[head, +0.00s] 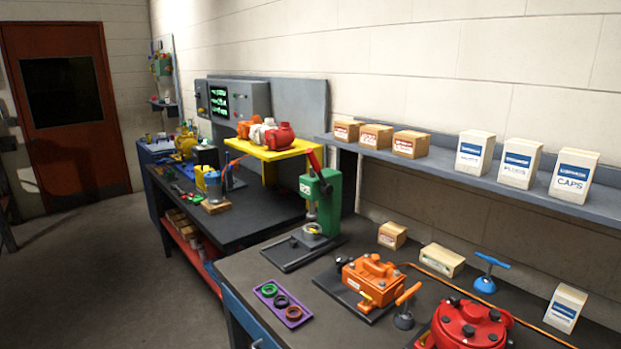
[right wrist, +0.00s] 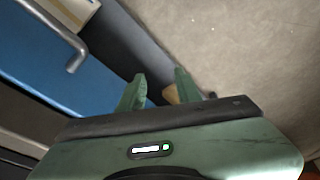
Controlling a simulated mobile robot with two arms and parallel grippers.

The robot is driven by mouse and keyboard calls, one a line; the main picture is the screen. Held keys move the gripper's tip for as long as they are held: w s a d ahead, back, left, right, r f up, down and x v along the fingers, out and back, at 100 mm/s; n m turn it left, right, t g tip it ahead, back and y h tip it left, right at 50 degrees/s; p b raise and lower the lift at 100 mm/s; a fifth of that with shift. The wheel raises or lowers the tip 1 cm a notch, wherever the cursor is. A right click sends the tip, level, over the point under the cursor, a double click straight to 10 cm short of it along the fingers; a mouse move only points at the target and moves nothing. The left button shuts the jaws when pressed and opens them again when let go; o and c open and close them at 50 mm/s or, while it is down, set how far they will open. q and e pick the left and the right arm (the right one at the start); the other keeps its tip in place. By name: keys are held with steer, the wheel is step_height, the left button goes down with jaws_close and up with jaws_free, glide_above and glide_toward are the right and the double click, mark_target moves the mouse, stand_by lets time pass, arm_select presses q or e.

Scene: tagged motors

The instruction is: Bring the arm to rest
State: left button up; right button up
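My right gripper (right wrist: 160,74) shows in the right wrist view, with two green fingers standing apart. No object is clasped between the fingertips. A small tan patch (right wrist: 171,95) shows near the base of the right finger; I cannot tell what it is. The gripper is over the floor beside a blue drawer front (right wrist: 45,65) with a grey handle (right wrist: 66,45). Neither arm shows in the head view, and my left gripper is in no view.
The near workbench (head: 262,325) carries a purple tray (head: 295,315) of rings, an orange motor (head: 370,277), a red motor (head: 468,330) and a green press (head: 318,200). A shelf (head: 450,168) with boxes runs above. Open floor (head: 110,280) lies to the left.

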steer(key=s+f+g+b, duration=0.1)
steer(key=s+f+b, duration=0.1)
steer(key=f, duration=1)
steer(key=s+f+b, duration=0.2)
steer(key=s+f, duration=0.1)
steer(key=f, duration=0.9)
steer(key=s+d+f+g+b, duration=0.1)
steer(key=s+d+f+b, duration=0.2)
steer(key=s+f, duration=1.2)
steer(key=shift+d+f+b, duration=0.15)
steer(key=shift+f+b, duration=0.2)
steer(key=shift+f, duration=0.6)
steer(key=shift+s, duration=0.1)
